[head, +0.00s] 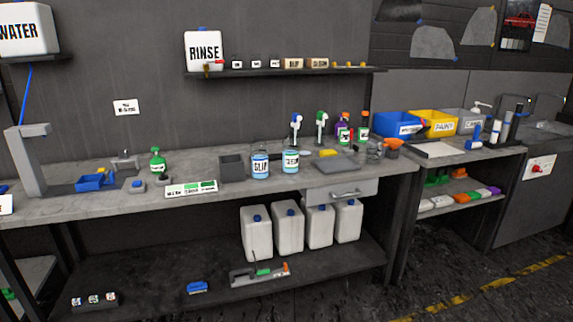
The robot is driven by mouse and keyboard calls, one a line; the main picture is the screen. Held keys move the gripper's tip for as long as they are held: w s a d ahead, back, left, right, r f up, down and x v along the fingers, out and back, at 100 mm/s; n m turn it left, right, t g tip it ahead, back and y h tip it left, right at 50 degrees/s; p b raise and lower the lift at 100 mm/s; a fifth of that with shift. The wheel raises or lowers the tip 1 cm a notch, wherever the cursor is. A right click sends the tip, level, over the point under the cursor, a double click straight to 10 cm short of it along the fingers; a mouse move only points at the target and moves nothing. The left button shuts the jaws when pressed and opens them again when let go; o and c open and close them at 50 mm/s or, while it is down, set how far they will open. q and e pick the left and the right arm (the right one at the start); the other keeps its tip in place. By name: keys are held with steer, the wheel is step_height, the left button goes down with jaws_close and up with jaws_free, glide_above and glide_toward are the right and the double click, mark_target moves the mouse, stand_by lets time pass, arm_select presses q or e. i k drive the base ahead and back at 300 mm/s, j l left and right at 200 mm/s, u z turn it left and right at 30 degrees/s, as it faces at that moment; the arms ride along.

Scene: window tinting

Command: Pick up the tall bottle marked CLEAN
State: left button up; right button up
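Several upright bottles stand at the back of the grey workbench, right of the middle. Two light-blue jars, one marked SLIP (260,166) and one with an unclear label (291,161), stand in front and partly hide the blue-headed bottle. Neither of my grippers is in view.
The workbench (235,200) has a drawer (345,192) at its right front. A shelf with a RINSE container (203,50) hangs above. Blue (397,124) and yellow (433,124) bins stand right of the bottles. White jugs (257,232) stand below. The floor in front at right is clear.

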mark_target(290, 144)
steer(key=i+l+u, duration=0.15)
steer(key=i+l, duration=0.55)
